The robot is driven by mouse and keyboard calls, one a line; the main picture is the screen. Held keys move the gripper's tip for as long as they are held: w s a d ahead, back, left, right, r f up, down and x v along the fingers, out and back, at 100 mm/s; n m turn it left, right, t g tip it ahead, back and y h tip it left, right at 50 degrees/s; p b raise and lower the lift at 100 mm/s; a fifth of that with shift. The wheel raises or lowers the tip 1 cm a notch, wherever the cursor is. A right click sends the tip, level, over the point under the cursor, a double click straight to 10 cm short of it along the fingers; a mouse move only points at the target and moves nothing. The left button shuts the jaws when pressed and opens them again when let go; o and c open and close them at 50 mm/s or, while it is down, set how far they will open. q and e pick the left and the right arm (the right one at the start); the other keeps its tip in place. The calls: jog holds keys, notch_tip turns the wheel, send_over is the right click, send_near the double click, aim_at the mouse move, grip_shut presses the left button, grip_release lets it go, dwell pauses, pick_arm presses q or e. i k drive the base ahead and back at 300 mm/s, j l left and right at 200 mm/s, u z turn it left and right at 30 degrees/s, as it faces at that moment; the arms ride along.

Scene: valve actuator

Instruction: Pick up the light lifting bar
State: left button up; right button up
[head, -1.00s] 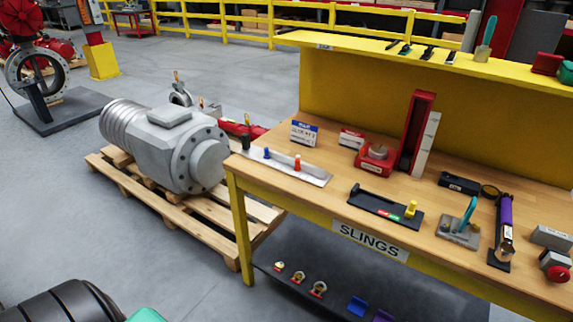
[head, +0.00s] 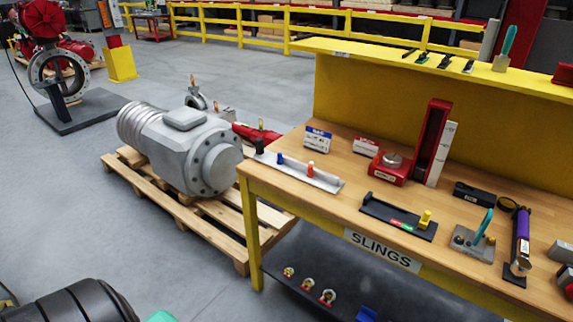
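A long light-grey bar-like piece (head: 303,172) lies along the left front edge of the workbench, with a black upright at its left end and a blue and an orange peg on it. A black bar-like holder (head: 397,217) with a yellow block and red and green marks lies to its right. No label marks either as the light lifting bar, so I cannot tell which one it is.
The wooden workbench (head: 340,205) has a yellow frame, a SLINGS label (head: 383,249) and a dark lower shelf (head: 320,262) with shackles. A red stand (head: 430,141) rises at the back. A grey motor-like actuator (head: 185,150) sits on a pallet (head: 180,205) at left.

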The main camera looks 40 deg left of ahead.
aim_at(329, 184)
jog(key=i+j, duration=0.15)
jog(key=j, duration=0.25)
jog(key=i+j, duration=0.15)
jog(key=j, duration=0.2)
jog(key=i+j, duration=0.15)
jog(key=j, duration=0.25)
jog(key=i+j, duration=0.2)
jog(key=j, duration=0.2)
jog(key=i+j, duration=0.15)
jog(key=j, duration=0.2)
jog(key=i+j, duration=0.15)
jog(key=j, duration=0.25)
jog(key=i+j, duration=0.15)
jog(key=j, duration=0.25)
